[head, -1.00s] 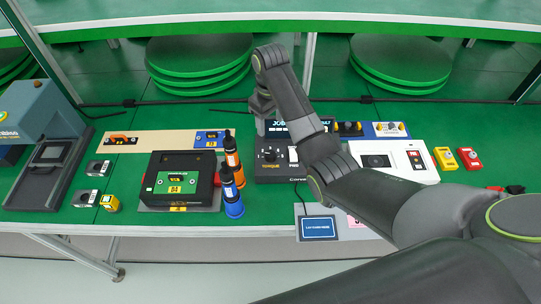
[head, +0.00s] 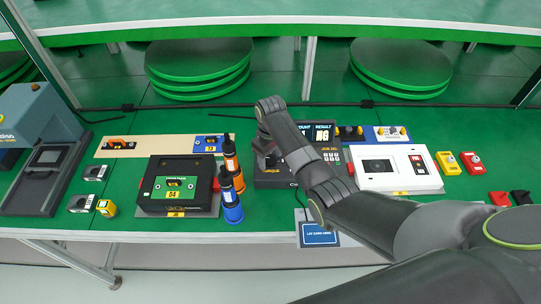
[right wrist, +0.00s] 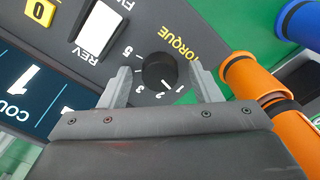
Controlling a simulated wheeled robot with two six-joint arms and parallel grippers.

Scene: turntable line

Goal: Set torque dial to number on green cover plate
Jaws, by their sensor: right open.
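The black torque dial (right wrist: 158,72) sits on the dark control box (head: 330,150), with the word TORQUE and white numbers around it. A small white mark on the dial points toward the 1–2 side. My right gripper (right wrist: 160,68) is open, with one finger on each side of the dial; I cannot tell whether they touch it. In the head view my right gripper (head: 270,160) is over the left part of the box and mostly hidden by my arm. The green cover plate (head: 160,188) on the black case carries a yellow label that appears to read 04. My left gripper is not in view.
A white device (head: 400,175) lies to the right. A white REV switch (right wrist: 100,28) and a screen (right wrist: 25,95) are near the dial.

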